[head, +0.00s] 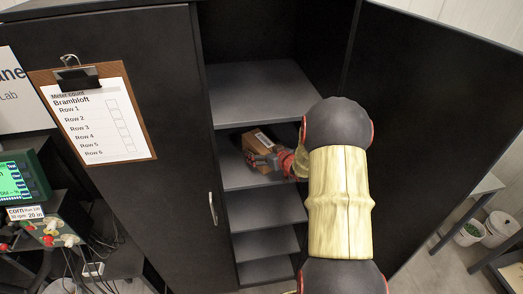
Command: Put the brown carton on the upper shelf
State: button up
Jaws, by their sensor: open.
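The brown carton (257,139) is small, with a white label on top. It appears to stand on the second visible shelf (234,172) of the open black cabinet. The topmost visible shelf (258,88) above it is grey and bare. My gripper (260,160) is open at the front right of the carton, overlapping its lower part in the picture. I cannot tell whether the fingers touch the carton or lie around it. The carton's lower right side is hidden behind my gripper.
The right cabinet door (440,120) stands open beside my arm. The closed left door (150,60) bears a clipboard (105,122) and a handle (212,209). Lower shelves (265,242) look empty. A seed meter device (45,225) with cables stands at left.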

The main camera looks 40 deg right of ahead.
jog(key=shift+r, duration=0.1)
jog(key=shift+s+r, duration=0.1)
jog(key=shift+s, duration=0.1)
jog(key=v, duration=1.1)
jog(key=a+r+g+h, duration=0.3)
jog(key=a+r+g, duration=0.1)
jog(key=a+r, duration=0.9)
jog(key=s+a+r+n+g+y, duration=0.1)
jog(key=s+a+y, duration=0.4)
jog(key=s+a, duration=1.5)
jog(key=a+r+g, duration=0.1)
jog(key=a+g, duration=0.1)
jog(key=shift+a+r+n+g, duration=0.15)
jog(key=shift+r+n+g, duration=0.15)
jog(key=shift+n+g, duration=0.1)
